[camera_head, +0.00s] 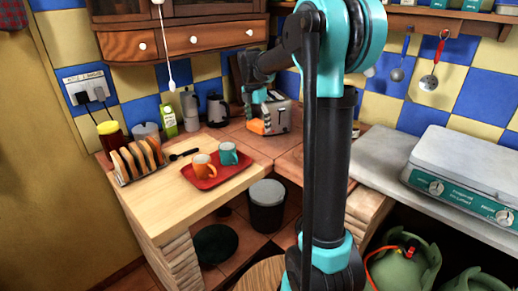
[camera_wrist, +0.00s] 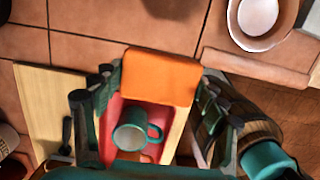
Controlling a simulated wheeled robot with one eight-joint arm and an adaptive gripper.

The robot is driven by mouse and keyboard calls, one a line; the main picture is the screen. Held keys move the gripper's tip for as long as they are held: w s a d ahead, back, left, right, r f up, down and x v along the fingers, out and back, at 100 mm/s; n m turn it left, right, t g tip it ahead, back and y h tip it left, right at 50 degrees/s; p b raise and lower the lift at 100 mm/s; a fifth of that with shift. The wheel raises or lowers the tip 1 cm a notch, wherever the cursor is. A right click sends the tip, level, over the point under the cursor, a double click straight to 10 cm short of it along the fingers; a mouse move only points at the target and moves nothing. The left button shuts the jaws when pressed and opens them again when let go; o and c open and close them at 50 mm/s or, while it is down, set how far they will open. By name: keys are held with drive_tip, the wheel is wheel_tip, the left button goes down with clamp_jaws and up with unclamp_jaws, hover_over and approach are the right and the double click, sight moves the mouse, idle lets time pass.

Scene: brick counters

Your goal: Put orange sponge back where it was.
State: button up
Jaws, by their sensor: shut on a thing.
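The orange sponge (camera_wrist: 160,76) is clamped between the two fingers of my gripper (camera_wrist: 155,98) in the wrist view. In the head view, a small part of the sponge (camera_head: 257,127) shows at the end of my gripper (camera_head: 255,117), in front of the toaster. My gripper is beyond the red tray, above the tiled counter. The gap between the sponge and the counter is hard to judge.
The red tray (camera_head: 218,180) holds an orange mug (camera_head: 204,166) and a teal mug (camera_head: 228,153). A toaster (camera_head: 279,115) and a dark kettle (camera_head: 217,110) stand at the back. A toast rack (camera_head: 138,160) is at left. A bowl (camera_wrist: 259,22) shows in the wrist view.

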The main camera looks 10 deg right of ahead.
sight(259, 154)
wheel_tip(259, 154, down, 11)
drive_tip(key=shift+f, duration=0.15)
idle(0.4)
drive_tip(key=shift+f, duration=0.15)
drive_tip(key=o, duration=1.1)
drive_tip(key=r, duration=0.4)
drive_tip(key=a+r, duration=0.1)
drive_tip(key=r, duration=0.3)
drive_tip(key=s+r, duration=0.1)
drive_tip(key=r, duration=0.3)
drive_tip(key=shift+a, duration=0.25)
drive_tip(key=shift+s, duration=0.25)
drive_tip(key=s+d+f+m+t, duration=0.1)
drive_tip(key=s+d+f+m, duration=0.1)
drive_tip(key=s+f+m, duration=0.3)
drive_tip(key=s+d+f+m+t+y, duration=0.1)
drive_tip(key=s+f+m, duration=0.5)
drive_tip(key=s+m, duration=0.5)
drive_tip(key=s+d+f+m+t, duration=0.1)
drive_tip(key=s+d+f+m, duration=0.1)
drive_tip(key=s+f+m, duration=0.4)
drive_tip(key=shift+s+d+f+m, duration=0.15)
drive_tip(key=shift+s+m, duration=0.65)
drive_tip(key=shift+s, duration=0.9)
drive_tip(key=shift+s+d+f+m, duration=0.15)
drive_tip(key=shift+s+m, duration=0.65)
drive_tip(key=shift+s, duration=0.9)
